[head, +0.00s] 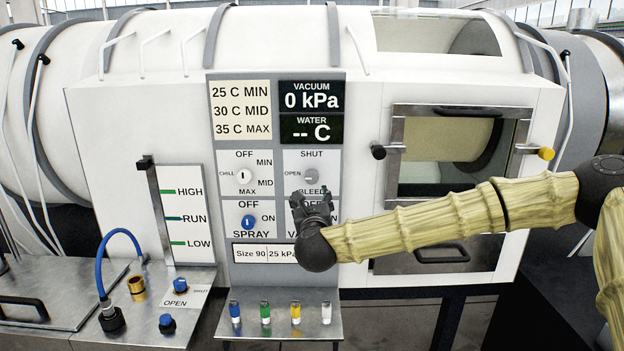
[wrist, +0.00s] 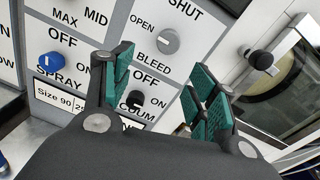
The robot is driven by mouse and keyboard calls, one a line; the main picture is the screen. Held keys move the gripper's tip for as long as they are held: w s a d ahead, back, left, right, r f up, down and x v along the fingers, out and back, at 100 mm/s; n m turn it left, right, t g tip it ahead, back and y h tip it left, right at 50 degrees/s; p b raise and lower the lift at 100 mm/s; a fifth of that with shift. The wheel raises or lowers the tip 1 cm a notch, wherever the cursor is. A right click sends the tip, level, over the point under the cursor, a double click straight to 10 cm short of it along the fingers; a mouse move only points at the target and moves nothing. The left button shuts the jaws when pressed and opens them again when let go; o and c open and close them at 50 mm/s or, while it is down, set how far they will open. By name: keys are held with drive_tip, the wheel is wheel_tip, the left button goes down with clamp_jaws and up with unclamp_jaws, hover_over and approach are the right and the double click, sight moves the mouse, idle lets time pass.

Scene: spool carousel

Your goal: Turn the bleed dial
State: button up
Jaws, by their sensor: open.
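The bleed dial (head: 312,177) is a grey round knob on a white panel marked SHUT, OPEN and BLEED. Its pointer mark appears to lie toward OPEN on the left. It also shows in the wrist view (wrist: 167,41), above and beyond my fingers. My gripper (head: 312,200) is just below the dial in the head view, in front of the vacuum switch panel. In the wrist view my gripper (wrist: 160,90) is open, with green-padded fingers apart and nothing between them touching. The black vacuum knob (wrist: 136,99) shows between the fingers.
The white chill dial (head: 244,176) and blue spray knob (head: 248,222) sit left of the bleed dial. A hatch door (head: 396,250) with a black knob (head: 378,152) is to the right. A shelf (head: 280,328) with several coloured vials stands below.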

sight(312, 178)
drive_tip(key=shift+m, duration=0.4)
drive_tip(key=w+p, duration=0.1)
drive_tip(key=w, duration=0.2)
drive_tip(key=w+r+p, duration=0.1)
drive_tip(key=w+p, duration=0.1)
drive_tip(key=w, duration=0.2)
drive_tip(key=w+p, duration=0.1)
drive_tip(key=w, duration=0.3)
drive_tip(key=shift+w+d+r, duration=0.1)
drive_tip(key=shift+w+r, duration=0.05)
drive_tip(key=shift+r, duration=0.2)
drive_tip(key=c, duration=1)
